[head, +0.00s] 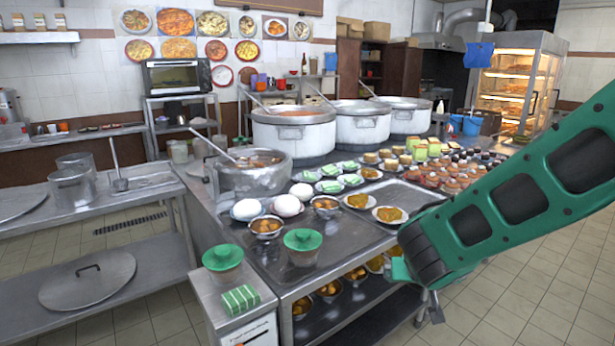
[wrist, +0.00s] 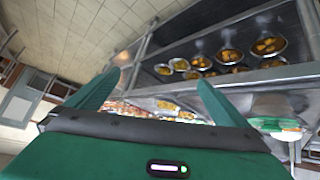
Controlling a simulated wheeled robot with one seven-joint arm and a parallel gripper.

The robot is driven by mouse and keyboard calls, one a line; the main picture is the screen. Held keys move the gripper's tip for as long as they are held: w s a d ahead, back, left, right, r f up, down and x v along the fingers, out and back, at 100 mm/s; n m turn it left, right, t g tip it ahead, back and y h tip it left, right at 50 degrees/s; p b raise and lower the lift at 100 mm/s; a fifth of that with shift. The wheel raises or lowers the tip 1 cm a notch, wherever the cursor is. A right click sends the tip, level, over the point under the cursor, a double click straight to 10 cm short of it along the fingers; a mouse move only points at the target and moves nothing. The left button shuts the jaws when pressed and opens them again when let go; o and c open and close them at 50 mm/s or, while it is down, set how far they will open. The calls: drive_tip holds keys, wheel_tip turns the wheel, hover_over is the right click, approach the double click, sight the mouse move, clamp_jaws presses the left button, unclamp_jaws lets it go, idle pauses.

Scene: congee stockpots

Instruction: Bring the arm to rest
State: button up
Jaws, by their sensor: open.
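My green arm reaches in from the right in the head view, its wrist low in front of the counter's front right corner. In the wrist view my gripper (wrist: 157,95) shows two green fingers spread apart with nothing between them. It is open and empty. The steel counter (head: 335,262) stands just beyond the gripper. I cannot tell the exact gap between them.
Large stockpots (head: 293,135) stand at the counter's back. Small plates of food (head: 389,214) and a green-lidded jar (head: 303,246) stand near the front edge. Bowls of food sit on the lower shelf (wrist: 210,90). The tiled floor (head: 530,290) at the right is clear.

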drive_tip(key=s+d+r+m+g+y, duration=0.1)
drive_tip(key=s+d+m+g, duration=0.15)
drive_tip(key=s+d, duration=0.65)
drive_tip(key=s+d+r+m+g, duration=0.15)
drive_tip(key=s+d+g, duration=0.35)
drive_tip(key=s, duration=0.7)
drive_tip(key=s+r+y, duration=0.2)
drive_tip(key=s, duration=0.7)
drive_tip(key=shift+s+r+g+y, duration=0.2)
drive_tip(key=shift+s+g+y, duration=0.1)
drive_tip(key=shift+g+y, duration=0.1)
drive_tip(key=shift+a, duration=0.1)
drive_tip(key=shift+w+f, duration=0.25)
drive_tip(key=shift+w, duration=0.35)
